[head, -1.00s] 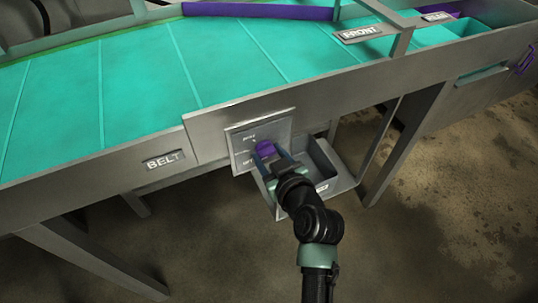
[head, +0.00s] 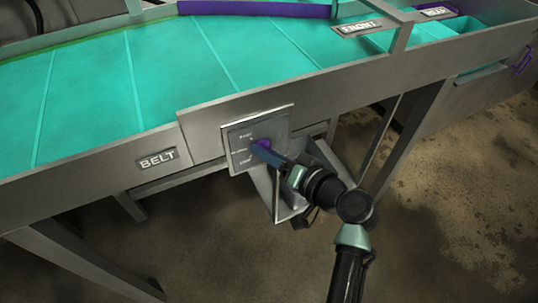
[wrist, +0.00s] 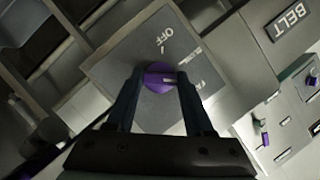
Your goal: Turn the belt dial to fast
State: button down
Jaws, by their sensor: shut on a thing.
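The purple belt dial (wrist: 157,77) sits on a grey plate (wrist: 120,70) with labels. In the wrist view the label OFF shows near the top, a middle label is too blurred to read, and a partly cut label starting "FA" is at the right. My gripper (wrist: 160,80) is shut on the dial, one finger on each side. In the head view, the dial plate (head: 238,155) is on the conveyor's front side, and my gripper (head: 264,151) reaches it from the lower right, partly covering the dial.
The BELT sign (head: 157,160) is left of the plate. An open grey bin (head: 263,186) hangs below it, behind my arm. The green conveyor belt (head: 170,75) runs above. A purple handle (head: 523,60) is at far right. Conveyor legs stand on both sides.

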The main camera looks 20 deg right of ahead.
jog(key=shift+m+y+b, duration=0.3)
jog(key=shift+m+y, duration=0.2)
jog(key=shift+m, duration=0.3)
jog(key=shift+t, duration=0.3)
jog(key=shift+c, duration=1.4)
grip_release()
jog(key=v, duration=1.3)
